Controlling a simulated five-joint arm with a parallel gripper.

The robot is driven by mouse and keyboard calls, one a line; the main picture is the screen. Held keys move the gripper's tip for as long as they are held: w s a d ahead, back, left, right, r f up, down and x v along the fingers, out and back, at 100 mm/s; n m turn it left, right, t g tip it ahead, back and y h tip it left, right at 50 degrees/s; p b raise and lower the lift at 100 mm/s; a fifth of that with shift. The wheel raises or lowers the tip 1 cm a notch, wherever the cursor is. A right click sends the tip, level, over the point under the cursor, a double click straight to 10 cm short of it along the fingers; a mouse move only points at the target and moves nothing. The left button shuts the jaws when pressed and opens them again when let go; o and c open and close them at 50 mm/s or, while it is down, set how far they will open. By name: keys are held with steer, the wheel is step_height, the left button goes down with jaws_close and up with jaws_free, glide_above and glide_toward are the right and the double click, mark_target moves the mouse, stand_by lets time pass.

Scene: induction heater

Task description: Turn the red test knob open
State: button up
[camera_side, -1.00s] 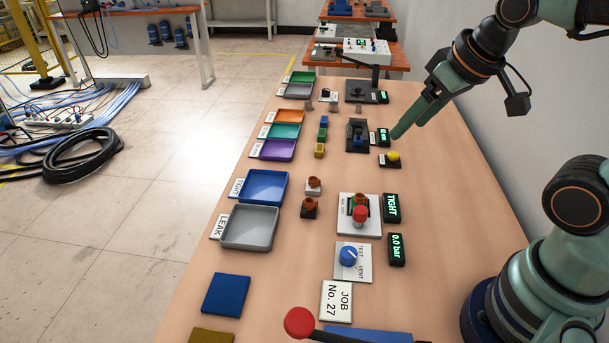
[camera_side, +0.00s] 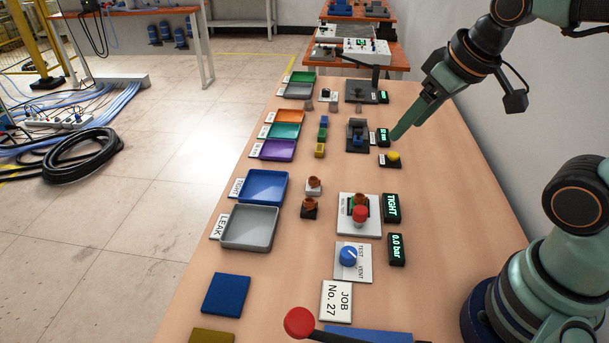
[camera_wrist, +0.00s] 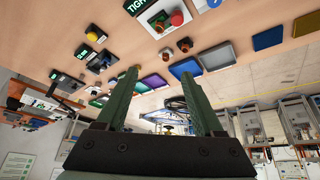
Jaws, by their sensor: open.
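A red knob (camera_side: 360,214) sits on a white plate (camera_side: 352,230) with a copper-coloured part just behind it. The red knob also shows at the top of the wrist view (camera_wrist: 177,18). A blue knob (camera_side: 348,257) is on a separate white plate (camera_side: 366,270) marked TEST and VENT, nearer the camera. My gripper (camera_side: 396,134) is above the right side of the bench, well behind both knobs in the side view. In the wrist view my gripper (camera_wrist: 160,78) has its two green fingers apart, with nothing held between them.
Displays read TIGHT (camera_side: 392,208) and 0.0 bar (camera_side: 397,249). A yellow button (camera_side: 393,156) and a dark fixture (camera_side: 357,136) are near my gripper. Coloured trays line the left edge, including a blue tray (camera_side: 285,187). A red-ended lever (camera_side: 299,322) is at the front.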

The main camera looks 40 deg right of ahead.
steer(key=n, duration=0.2)
steer(key=n+g, duration=0.5)
steer(key=n, duration=1)
glide_above(361, 209)
step_height(361, 209, down, 9)
step_height(361, 209, down, 12)
steer(key=shift+r, duration=0.1)
jaws_close()
